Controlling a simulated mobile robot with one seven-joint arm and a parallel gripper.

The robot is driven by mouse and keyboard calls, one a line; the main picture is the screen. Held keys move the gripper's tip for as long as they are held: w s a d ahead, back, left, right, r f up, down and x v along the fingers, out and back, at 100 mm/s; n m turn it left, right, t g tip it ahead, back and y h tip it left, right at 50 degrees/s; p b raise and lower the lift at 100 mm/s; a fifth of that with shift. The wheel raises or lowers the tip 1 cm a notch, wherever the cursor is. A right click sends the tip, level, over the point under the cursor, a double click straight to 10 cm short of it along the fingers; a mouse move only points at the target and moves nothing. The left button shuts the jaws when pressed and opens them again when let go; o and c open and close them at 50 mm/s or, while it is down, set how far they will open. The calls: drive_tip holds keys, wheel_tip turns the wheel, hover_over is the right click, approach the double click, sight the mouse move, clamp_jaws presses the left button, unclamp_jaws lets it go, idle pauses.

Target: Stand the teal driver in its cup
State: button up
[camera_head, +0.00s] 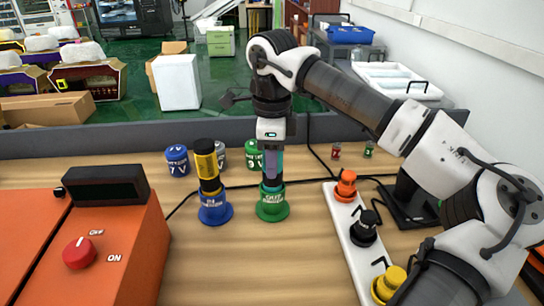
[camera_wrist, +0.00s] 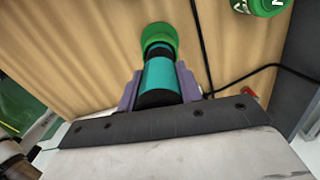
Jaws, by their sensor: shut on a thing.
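The teal driver (camera_head: 272,168) is upright in my gripper (camera_head: 271,158), with its black lower end at the mouth of a green cup (camera_head: 272,210). My gripper is shut on the driver's upper part from above. In the wrist view, the teal driver (camera_wrist: 161,74) lies between the purple fingers (camera_wrist: 160,88) and lines up with the green cup (camera_wrist: 160,32). The driver's tip is hidden by the cup, and I cannot tell how deep it sits. A yellow-and-black driver (camera_head: 206,165) stands in a blue cup (camera_head: 214,211) to the left.
A blue can (camera_head: 177,160), a grey can (camera_head: 221,155) and a green can (camera_head: 252,154) stand behind the cups. An orange box with a red knob (camera_head: 80,252) is at left. A white strip (camera_head: 350,233) with orange, black and yellow plugs is at right. The front middle is clear.

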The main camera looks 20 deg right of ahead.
drive_tip(key=o, duration=1.2)
drive_tip(key=shift+c, duration=0.2)
wheel_tip(320, 180, up, 14)
drive_tip(key=shift+f, duration=0.1)
